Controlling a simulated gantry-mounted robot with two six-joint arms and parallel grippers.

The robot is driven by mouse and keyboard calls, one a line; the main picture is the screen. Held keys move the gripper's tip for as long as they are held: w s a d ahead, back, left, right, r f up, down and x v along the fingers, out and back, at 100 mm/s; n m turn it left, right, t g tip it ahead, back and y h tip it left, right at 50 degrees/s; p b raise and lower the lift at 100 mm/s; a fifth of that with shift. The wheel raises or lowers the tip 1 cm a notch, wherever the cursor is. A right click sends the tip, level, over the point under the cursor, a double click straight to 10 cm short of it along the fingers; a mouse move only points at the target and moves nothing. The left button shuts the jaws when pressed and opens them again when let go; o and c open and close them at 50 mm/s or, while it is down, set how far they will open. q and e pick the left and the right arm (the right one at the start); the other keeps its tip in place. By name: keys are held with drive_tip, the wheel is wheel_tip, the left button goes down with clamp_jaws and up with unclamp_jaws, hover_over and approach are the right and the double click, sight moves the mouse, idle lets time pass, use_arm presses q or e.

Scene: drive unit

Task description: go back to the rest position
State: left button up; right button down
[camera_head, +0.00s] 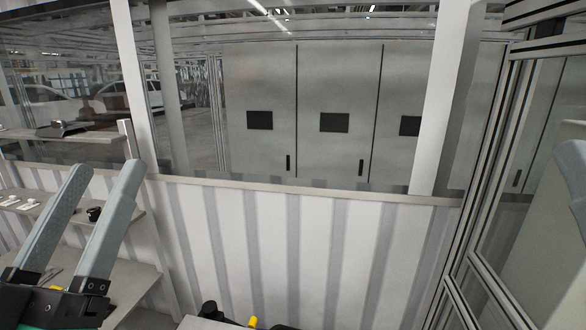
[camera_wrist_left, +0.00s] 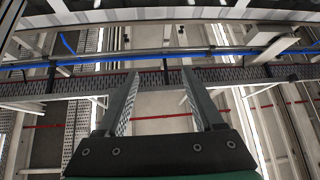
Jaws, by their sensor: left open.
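My left gripper (camera_head: 107,167) is at the lower left of the head view, with its two long grey fingers spread apart and pointing up. It is open and nothing is between the fingers. In the left wrist view the gripper (camera_wrist_left: 159,73) also shows open and empty, pointing toward overhead beams and cable runs.
Shelves (camera_head: 100,216) with small parts stand at the left, behind and beside the left gripper. A low corrugated wall (camera_head: 290,250) with a glazed upper part runs across the back. Grey cabinets (camera_head: 335,90) stand beyond it. An aluminium frame (camera_head: 490,170) rises at the right.

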use_arm(q)
drive_tip(key=s+r+t, duration=0.2)
drive_tip(key=s+r, duration=0.1)
drive_tip(key=s, duration=0.3)
wheel_tip(320, 180, up, 14)
drive_tip(key=m+p, duration=0.1)
drive_tip(key=p, duration=1.2)
drive_tip(key=shift+s+a+r+m+h+p, duration=0.2)
drive_tip(key=shift+s+m+h+p, duration=0.1)
drive_tip(key=shift+m+p, duration=0.1)
drive_tip(key=shift+o, duration=1.3)
drive_tip(key=shift+f, duration=0.2)
drive_tip(key=shift+o, duration=1.2)
